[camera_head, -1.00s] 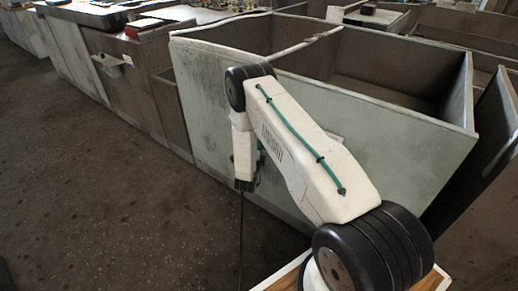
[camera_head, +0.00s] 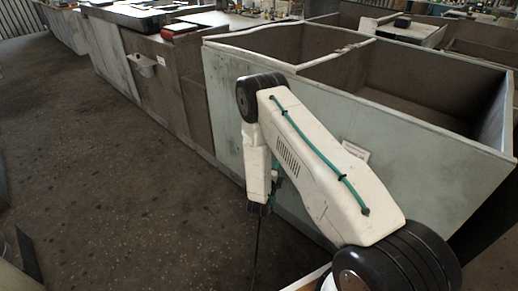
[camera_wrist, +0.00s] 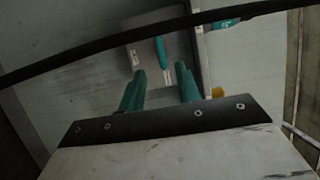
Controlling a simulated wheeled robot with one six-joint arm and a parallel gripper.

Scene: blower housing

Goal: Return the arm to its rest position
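My arm (camera_head: 325,165) shows in the head view, bent at a black elbow joint, with its forearm hanging down beside a grey-green bin wall. My gripper (camera_wrist: 160,72) shows in the wrist view as two teal fingers standing apart from each other. In the head view the fingers cannot be made out at the lower end of the forearm. A thin dark line hangs below that end, and a dark cable crosses the wrist view.
A large open bin (camera_head: 232,115) with two compartments stands close behind my arm. A long counter (camera_head: 170,85) with items on top runs to the back left. A wide dark floor (camera_head: 110,190) lies clear on the left. In the wrist view, pale panels surround the fingers.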

